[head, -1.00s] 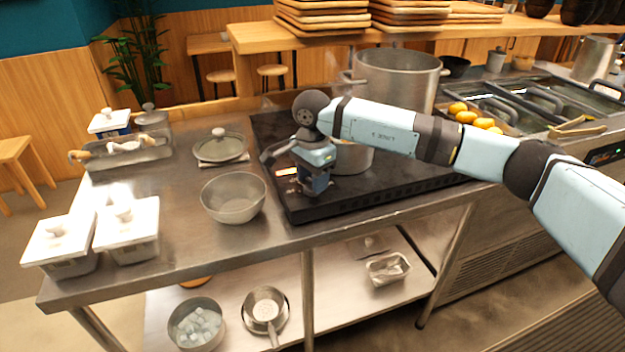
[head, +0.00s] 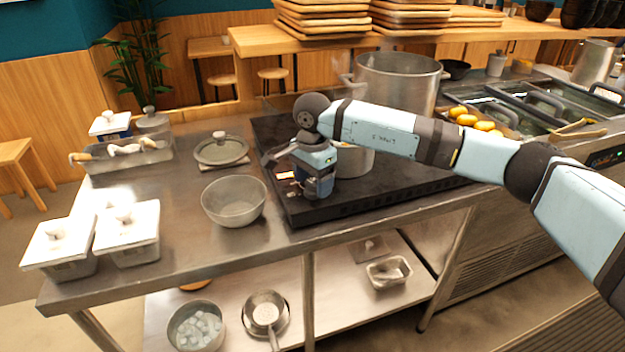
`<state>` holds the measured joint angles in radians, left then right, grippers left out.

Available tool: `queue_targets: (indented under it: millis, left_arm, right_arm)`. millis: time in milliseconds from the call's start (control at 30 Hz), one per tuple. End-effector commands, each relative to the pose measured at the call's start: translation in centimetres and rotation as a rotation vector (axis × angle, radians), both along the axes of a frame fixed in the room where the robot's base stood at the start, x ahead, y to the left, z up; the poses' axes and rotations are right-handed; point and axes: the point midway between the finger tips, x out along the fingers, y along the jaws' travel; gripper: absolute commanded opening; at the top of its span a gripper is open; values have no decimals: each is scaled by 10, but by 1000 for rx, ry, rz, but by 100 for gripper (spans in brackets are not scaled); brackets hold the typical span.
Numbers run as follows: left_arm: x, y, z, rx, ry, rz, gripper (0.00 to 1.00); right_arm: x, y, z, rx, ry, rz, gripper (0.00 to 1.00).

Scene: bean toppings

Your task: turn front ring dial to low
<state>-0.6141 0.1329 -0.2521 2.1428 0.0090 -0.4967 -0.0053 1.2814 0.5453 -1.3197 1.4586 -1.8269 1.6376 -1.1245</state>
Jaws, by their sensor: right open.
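A black cooktop (head: 400,190) lies on the steel counter, with a small pot (head: 356,160) and a large stock pot (head: 396,80) on it. My right gripper (head: 310,192) points down over the cooktop's front left corner, left of the small pot. It is open, though its fingers are hard to make out. The front ring dial cannot be made out; the gripper may hide it. A small lit panel (head: 284,175) shows just left of the gripper. My left gripper is not in view.
A steel bowl (head: 234,202) stands close left of the cooktop, with a lidded pan (head: 221,149) behind it. White-lidded containers (head: 128,232) stand at the front left. Food pans (head: 530,105) are at the right.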

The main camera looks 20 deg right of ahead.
Motion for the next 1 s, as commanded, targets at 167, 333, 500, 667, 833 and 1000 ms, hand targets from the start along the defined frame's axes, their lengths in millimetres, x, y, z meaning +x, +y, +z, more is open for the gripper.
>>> queue_targets:
  millis: [167,333,500,667,833,1000]
  left_arm:
    - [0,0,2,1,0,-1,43]
    - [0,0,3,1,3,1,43]
    - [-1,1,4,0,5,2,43]
    - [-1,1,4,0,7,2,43]
    - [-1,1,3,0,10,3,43]
    - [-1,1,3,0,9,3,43]
  right_arm:
    - [1,0,21,2,-4,1,70]
    - [1,0,59,1,-5,1,70]
    - [1,0,98,1,-4,1,70]
    - [0,1,123,1,-3,1,70]
    - [0,1,136,1,-2,1,70]
    - [0,0,138,0,-1,1,70]
